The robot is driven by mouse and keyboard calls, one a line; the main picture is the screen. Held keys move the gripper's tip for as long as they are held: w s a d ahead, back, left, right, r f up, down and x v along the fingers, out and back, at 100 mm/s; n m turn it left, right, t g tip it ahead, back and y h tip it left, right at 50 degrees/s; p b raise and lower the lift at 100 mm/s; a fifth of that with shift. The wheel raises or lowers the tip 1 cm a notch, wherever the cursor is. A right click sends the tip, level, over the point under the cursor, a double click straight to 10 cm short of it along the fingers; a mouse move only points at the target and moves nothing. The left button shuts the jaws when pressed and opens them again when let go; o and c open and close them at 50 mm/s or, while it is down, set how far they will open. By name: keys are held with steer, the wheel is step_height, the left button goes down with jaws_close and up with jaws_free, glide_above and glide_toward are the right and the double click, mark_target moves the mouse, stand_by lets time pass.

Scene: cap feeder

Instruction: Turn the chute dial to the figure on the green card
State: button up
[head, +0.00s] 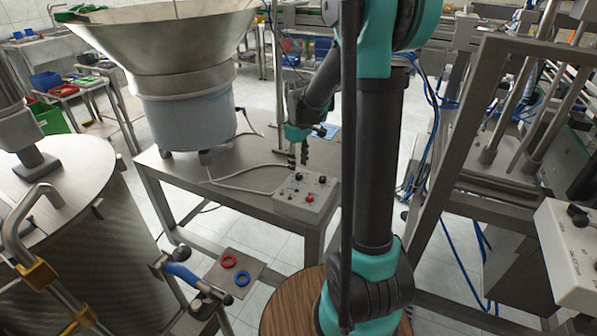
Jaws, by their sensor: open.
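A grey control box (306,198) sits on the front right corner of the metal table, with small dark knobs and a red button on its top. Which knob is the chute dial, and any figures around it, are too small to tell. My gripper (298,158) points down just above the back edge of this box, its fingers apart and nothing seen between them. Whether it touches the box or a knob cannot be told. I cannot make out a green card with a figure; a small blue card (329,131) lies behind my gripper, partly hidden.
A large steel bowl feeder (181,80) stands on the table (175,170) to the left. A grey cable runs across the tabletop to the box. A plate with a red ring (228,261) and a blue ring (242,279) is in front. Another control box (567,262) is at right.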

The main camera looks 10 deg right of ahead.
mark_target(298, 174)
steer(key=shift+f, duration=1.8)
steer(key=shift+c, duration=0.4)
jaws_close()
